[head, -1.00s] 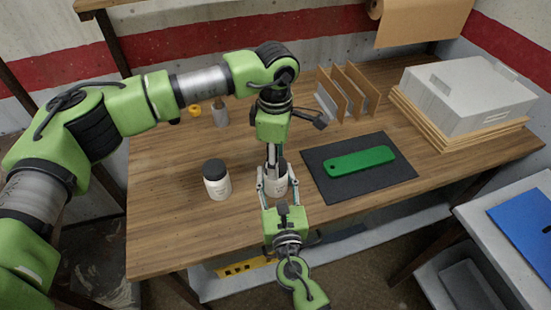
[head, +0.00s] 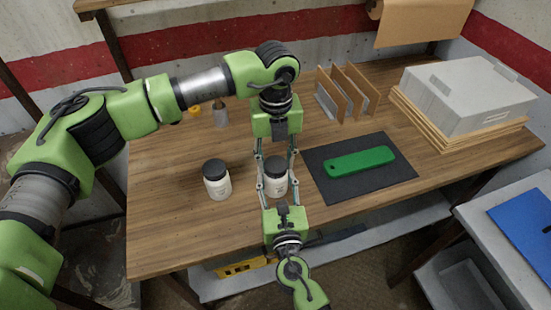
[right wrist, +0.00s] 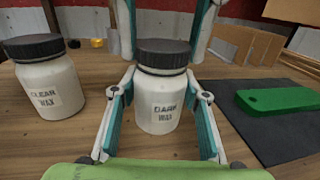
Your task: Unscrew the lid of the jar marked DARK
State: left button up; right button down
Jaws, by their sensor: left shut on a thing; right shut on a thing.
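The jar marked DARK WAX (right wrist: 158,113) is white with a black lid (right wrist: 163,54). It stands upright on the bench, and in the head view it shows (head: 276,187) between my grippers. My right gripper (head: 275,194) comes from the front, shut on the jar's body with one finger on each side. My left gripper (head: 276,160) points down from above, its fingers on both sides of the lid and shut on it. The lid sits on the jar; I cannot tell how far it is turned.
A second jar marked CLEAR WAX (right wrist: 50,90), with a black lid, stands to the left. A dark mat (head: 325,187) with a green bar (head: 360,161) lies to the right. Upright dividers (head: 348,92) and a grey box (head: 468,95) stand behind.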

aim_at(276, 163)
pick_arm(q)
jog(key=n, duration=0.5)
jog(key=shift+n, duration=0.4)
jog(key=n, duration=0.5)
jog(key=shift+w+r, duration=0.1)
jog(key=shift+r, duration=0.1)
jog(key=shift+r, duration=0.95)
jog(key=shift+r, duration=2)
pick_arm(e)
jog(key=c, duration=1.1)
grip_release()
